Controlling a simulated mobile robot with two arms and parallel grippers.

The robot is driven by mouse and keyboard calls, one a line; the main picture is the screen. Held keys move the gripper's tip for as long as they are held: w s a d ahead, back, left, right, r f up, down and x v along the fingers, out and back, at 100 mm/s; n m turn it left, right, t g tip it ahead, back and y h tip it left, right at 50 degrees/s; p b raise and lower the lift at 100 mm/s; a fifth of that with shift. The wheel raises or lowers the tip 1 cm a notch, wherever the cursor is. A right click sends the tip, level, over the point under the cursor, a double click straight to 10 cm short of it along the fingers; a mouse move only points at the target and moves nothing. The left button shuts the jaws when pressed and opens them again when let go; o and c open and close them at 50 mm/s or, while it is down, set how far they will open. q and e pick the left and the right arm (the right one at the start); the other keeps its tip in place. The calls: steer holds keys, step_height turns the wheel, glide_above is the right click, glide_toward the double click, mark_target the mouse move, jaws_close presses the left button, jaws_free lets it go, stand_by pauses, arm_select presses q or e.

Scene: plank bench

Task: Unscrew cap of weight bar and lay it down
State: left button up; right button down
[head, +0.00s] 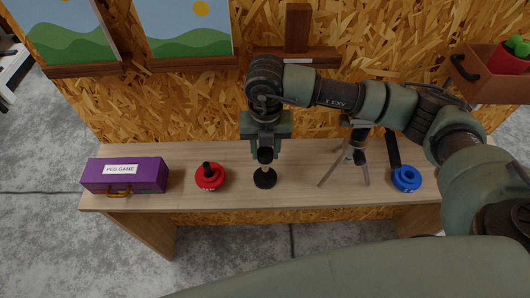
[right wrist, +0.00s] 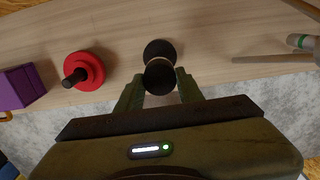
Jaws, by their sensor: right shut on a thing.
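The weight bar (head: 265,171) stands upright on the bench, with a wide black base (head: 265,180), a pale shaft and a black cap (head: 265,155) on top. My right gripper (head: 265,150) points down and is shut on the cap. In the right wrist view the two fingers (right wrist: 160,82) lie on either side of the cap (right wrist: 159,77), with the base (right wrist: 159,48) beyond it. I cannot tell whether the cap is still threaded on the bar. My left gripper is not in view.
A red weight (head: 207,182) with a black post stands left of the bar, beyond it a purple PEG GAME box (head: 125,175). Bare bench (head: 300,170) lies between bar and tripod.

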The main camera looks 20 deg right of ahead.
steer(key=shift+s+a+f, duration=0.2)
steer(key=shift+s+a, duration=0.05)
steer(key=shift+s, duration=0.25)
steer(key=shift+s+f+n+b, duration=0.1)
steer(key=shift+n+b, duration=0.55)
steer(key=shift+n, duration=0.05)
steer(key=shift+s+n+b, duration=0.15)
steer(key=shift+n+b, duration=0.6)
steer(key=shift+n, duration=0.15)
steer(key=c, duration=0.8)
jaws_free()
steer(key=shift+r, duration=0.2)
steer(key=shift+c, duration=0.2)
steer(key=shift+d, duration=0.1)
